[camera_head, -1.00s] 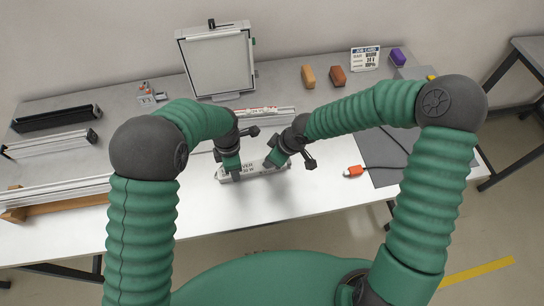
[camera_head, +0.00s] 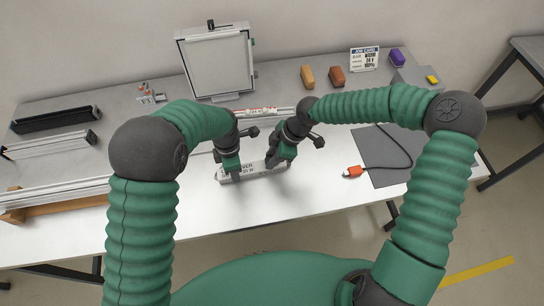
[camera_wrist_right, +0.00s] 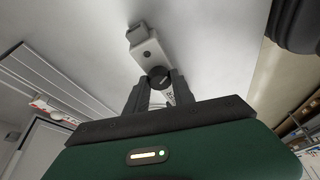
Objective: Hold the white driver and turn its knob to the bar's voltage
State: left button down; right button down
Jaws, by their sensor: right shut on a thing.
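The white driver (camera_head: 252,172) lies on the white table, its printed side only partly legible. My left gripper (camera_head: 232,176) is at its left part; the arm hides whether the jaws are closed. My right gripper (camera_head: 272,162) is at its right part. In the right wrist view, the driver (camera_wrist_right: 148,52) lies beyond my fingertips, and its dark round knob (camera_wrist_right: 158,74) sits between them. The right gripper (camera_wrist_right: 158,84) is shut on the knob. The bar (camera_head: 284,111) with a red-marked label lies behind the driver; its print is too small to read.
A job card (camera_head: 365,60) stands at the back, its small print unclear. A framed panel (camera_head: 217,62) stands at the back. An orange-red connector (camera_head: 352,171) on a black cable lies by a grey mat (camera_head: 385,172) at the right. The table front is clear.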

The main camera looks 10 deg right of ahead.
pick_arm(q)
jog(key=shift+a, duration=0.15)
pick_arm(e)
jog(key=shift+w+d+n+g, duration=0.15)
jog(key=shift+n+g, duration=0.25)
jog(key=shift+n, duration=0.8)
jog(key=c, duration=1.1)
grip_release()
jog(key=shift+o, duration=0.2)
jog(key=v, duration=1.2)
jog(key=shift+w, duration=0.15)
